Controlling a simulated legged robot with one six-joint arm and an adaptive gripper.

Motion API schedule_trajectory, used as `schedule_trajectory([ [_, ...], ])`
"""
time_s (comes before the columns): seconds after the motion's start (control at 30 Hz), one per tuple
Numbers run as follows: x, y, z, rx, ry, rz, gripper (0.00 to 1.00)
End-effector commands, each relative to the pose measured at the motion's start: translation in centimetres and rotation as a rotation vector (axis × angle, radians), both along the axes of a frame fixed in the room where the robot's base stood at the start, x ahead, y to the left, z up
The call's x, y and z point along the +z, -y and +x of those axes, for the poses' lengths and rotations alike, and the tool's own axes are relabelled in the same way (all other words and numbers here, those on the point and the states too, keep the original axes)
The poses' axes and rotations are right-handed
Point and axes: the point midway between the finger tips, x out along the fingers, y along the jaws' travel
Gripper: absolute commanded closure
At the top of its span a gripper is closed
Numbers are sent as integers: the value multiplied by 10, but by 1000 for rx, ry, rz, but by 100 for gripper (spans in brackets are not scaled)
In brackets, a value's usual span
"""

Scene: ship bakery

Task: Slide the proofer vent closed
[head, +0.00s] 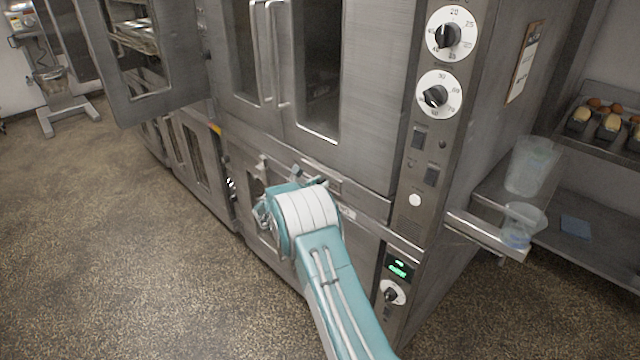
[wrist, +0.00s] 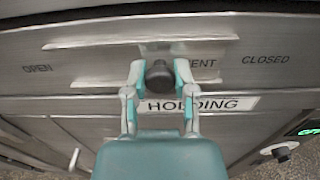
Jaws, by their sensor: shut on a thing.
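The proofer vent (wrist: 90,46) is a slot in the steel panel in the wrist view, with "OPEN" printed at its left and "CLOSED" at its right. Its dark round knob (wrist: 159,74) sits between the two words, a little nearer the middle than either end. My gripper (wrist: 158,78) is shut on the knob, one finger on each side. The fingers cover part of the word "VENT". In the head view my arm hides the knob, and my gripper is at the oven's front, largely hidden behind my wrist.
A "HOLDING" label (wrist: 200,104) lies just below the slot. The control panel with dials (head: 440,95) is at the right of the oven. A steel ledge (head: 486,236) juts out beside it, near a clear cup (head: 522,226). An oven door (head: 150,85) stands open at upper left. The floor at left is clear.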

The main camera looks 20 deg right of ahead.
Motion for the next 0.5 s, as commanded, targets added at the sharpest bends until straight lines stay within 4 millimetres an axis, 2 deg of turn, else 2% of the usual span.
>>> schedule_trajectory([
  [0.3,0,5,-4,-16,1,-1,100],
  [0.33,0,5,-4,-16,2,-2,52],
  [0.37,0,5,-4,-16,1,-1,39],
  [0.4,0,5,-4,-16,1,-1,31],
  [0.5,0,4,-3,-13,1,-1,31],
])
